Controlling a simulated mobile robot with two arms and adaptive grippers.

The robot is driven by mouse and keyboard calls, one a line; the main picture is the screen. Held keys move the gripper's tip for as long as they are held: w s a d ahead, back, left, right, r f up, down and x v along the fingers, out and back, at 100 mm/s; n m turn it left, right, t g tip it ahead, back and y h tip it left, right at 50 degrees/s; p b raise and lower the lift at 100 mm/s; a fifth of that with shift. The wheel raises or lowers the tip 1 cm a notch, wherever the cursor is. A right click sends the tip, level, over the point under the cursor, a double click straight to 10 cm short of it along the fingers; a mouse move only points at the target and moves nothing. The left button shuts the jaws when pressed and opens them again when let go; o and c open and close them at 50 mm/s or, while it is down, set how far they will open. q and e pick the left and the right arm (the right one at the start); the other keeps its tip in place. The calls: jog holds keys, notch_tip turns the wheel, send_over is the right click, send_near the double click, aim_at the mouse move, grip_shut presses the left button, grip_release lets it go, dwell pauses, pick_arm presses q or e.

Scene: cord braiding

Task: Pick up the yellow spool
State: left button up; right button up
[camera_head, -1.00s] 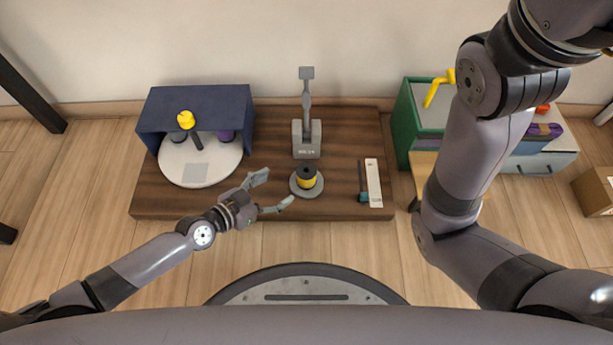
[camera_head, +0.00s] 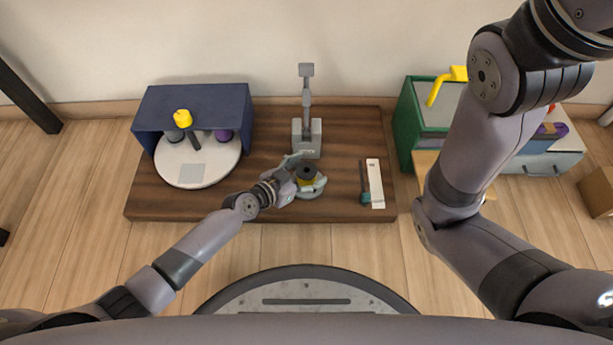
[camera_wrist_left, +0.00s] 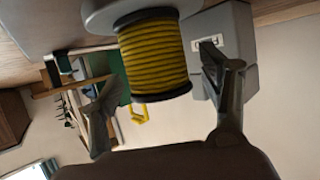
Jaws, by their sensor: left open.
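The yellow spool (camera_head: 307,174) stands upright on a round grey base on the brown board, in front of the grey post stand. My left gripper (camera_head: 308,172) is open, with one finger on each side of the spool. In the left wrist view the spool (camera_wrist_left: 153,55), with yellow cord and dark flanges, sits between the two spread fingers (camera_wrist_left: 165,95). Gaps show between the spool and both fingers there. My right gripper is out of the picture; only my right arm shows.
The grey stand (camera_head: 307,138) is close behind the spool. A navy housing (camera_head: 192,98) with a white turntable (camera_head: 184,174) is at the left. A white strip (camera_head: 376,183) with a teal-handled tool lies to the right. A green box (camera_head: 405,120) stands farther right.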

pick_arm(q)
jog(key=c, duration=1.3)
jog(key=shift+r, duration=0.15)
